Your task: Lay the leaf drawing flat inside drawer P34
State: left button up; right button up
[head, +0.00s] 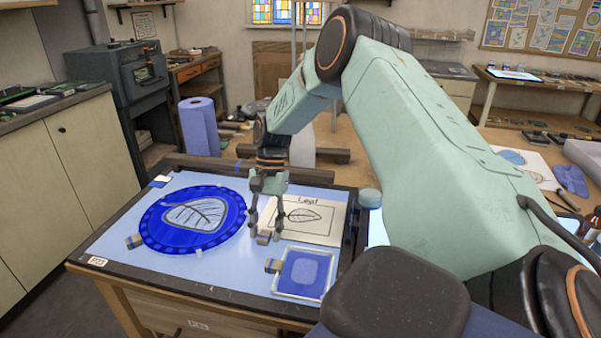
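The leaf drawing (318,231) is a white sheet with a framed black leaf and the word "Leaf". It lies flat on the light-blue bench top. My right gripper (265,228) points down at the sheet's left edge, with its fingers apart and nothing visible between them. I cannot tell whether the fingertips touch the sheet or the bench. A drawer front (190,314) shows below the bench top, with a small label too blurred to read for certain. It looks shut, and its lower part is cut off by the frame. My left gripper is not in view.
A round blue glass disc (170,231) with a leaf outline lies left of the gripper. A framed blue square pane (300,283) lies in front of the sheet. Small blocks sit beside these pieces.

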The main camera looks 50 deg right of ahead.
jog(key=shift+a+r, duration=0.1)
jog(key=shift+a, duration=0.1)
jog(key=c, duration=0.6)
jog(key=shift+d, duration=0.15)
grip_shut()
